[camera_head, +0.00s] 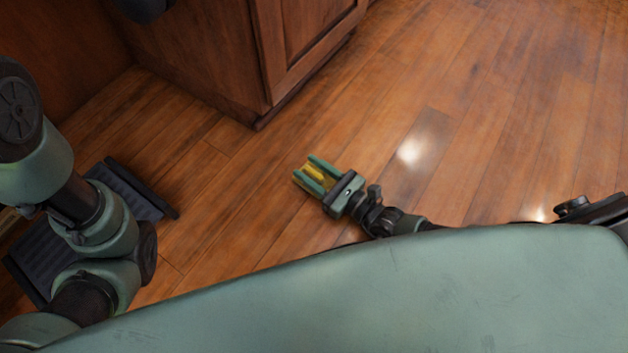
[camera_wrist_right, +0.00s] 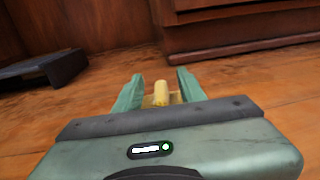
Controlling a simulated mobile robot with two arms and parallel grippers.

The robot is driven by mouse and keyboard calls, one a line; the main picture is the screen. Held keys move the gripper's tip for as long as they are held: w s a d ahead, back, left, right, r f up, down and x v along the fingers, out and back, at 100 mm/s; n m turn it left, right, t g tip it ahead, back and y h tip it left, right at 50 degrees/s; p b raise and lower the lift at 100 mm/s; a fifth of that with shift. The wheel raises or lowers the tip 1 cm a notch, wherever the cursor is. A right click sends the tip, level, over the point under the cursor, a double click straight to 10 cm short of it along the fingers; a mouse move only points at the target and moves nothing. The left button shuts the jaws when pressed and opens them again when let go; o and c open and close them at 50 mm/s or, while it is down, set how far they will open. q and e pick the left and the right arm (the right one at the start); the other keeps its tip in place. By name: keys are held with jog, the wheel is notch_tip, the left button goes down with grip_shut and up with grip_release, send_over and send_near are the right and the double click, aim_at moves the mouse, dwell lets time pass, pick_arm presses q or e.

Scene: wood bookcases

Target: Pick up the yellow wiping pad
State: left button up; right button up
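The yellow wiping pad (camera_head: 299,179) is low at the wooden floor, near the middle of the head view. In the right wrist view its upright handle (camera_wrist_right: 160,88) rises from a flat yellow base (camera_wrist_right: 148,101). My right gripper (camera_head: 307,167) is over the pad, with one green finger on each side of the handle. In the right wrist view the fingers of the gripper (camera_wrist_right: 160,76) are spread, with gaps to the handle on both sides. The fingers hide part of the base. My left arm shows at the left of the head view, but its gripper is not visible.
A wooden cabinet (camera_head: 215,55) stands beyond the pad; its base (camera_wrist_right: 235,50) crosses the right wrist view. A dark, ridged, low object (camera_head: 138,190) lies on the floor at the left, partly behind my left arm. The floor (camera_head: 500,110) at the right is clear.

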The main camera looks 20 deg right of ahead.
jog(key=shift+x, duration=0.95)
grip_shut()
jog(key=shift+r, duration=0.1)
